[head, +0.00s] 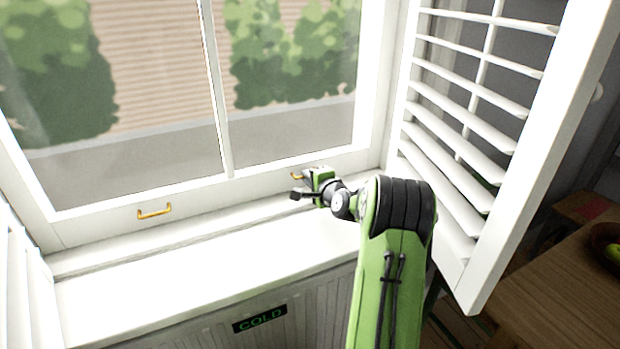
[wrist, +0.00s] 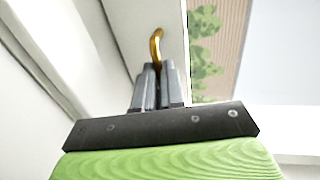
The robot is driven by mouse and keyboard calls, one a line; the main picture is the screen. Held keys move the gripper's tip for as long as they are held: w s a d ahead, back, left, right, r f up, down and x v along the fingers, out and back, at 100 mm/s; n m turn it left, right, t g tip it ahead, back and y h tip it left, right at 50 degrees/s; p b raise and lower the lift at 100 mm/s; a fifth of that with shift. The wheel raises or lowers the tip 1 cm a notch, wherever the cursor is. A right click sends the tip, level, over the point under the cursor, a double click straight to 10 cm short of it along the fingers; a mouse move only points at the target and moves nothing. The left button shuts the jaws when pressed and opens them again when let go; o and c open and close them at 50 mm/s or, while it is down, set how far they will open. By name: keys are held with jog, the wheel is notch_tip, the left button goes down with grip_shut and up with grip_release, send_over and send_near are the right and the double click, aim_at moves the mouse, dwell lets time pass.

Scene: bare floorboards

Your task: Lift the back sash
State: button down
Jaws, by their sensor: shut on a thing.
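The white window sash (head: 105,222) sits low, its bottom rail along the sill, with two panes divided by a thin upright bar. It carries two brass pull handles. The left handle (head: 154,211) is free. The right handle (head: 296,176) is partly hidden by my gripper (head: 300,184). In the wrist view the fingers of my gripper (wrist: 157,70) are closed together on the curved brass right handle (wrist: 156,45), against the white rail (wrist: 135,20).
A white louvred shutter (head: 470,130) stands open close to the right of my arm. Another shutter (head: 18,285) edges the left. Below the sill (head: 200,255) is a radiator with a COLD sign (head: 260,318). A wooden table (head: 570,290) with a bowl stands at right.

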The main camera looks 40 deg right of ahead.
notch_tip(320, 180, up, 14)
jog(key=p, duration=0.9)
jog(key=shift+r, duration=0.2)
jog(key=shift+f, duration=0.1)
jog(key=c, duration=1.2)
grip_release()
jog(key=shift+f, duration=0.1)
jog(key=v, duration=1.5)
jog(key=shift+s+a, duration=0.15)
jog(key=shift+s, duration=0.2)
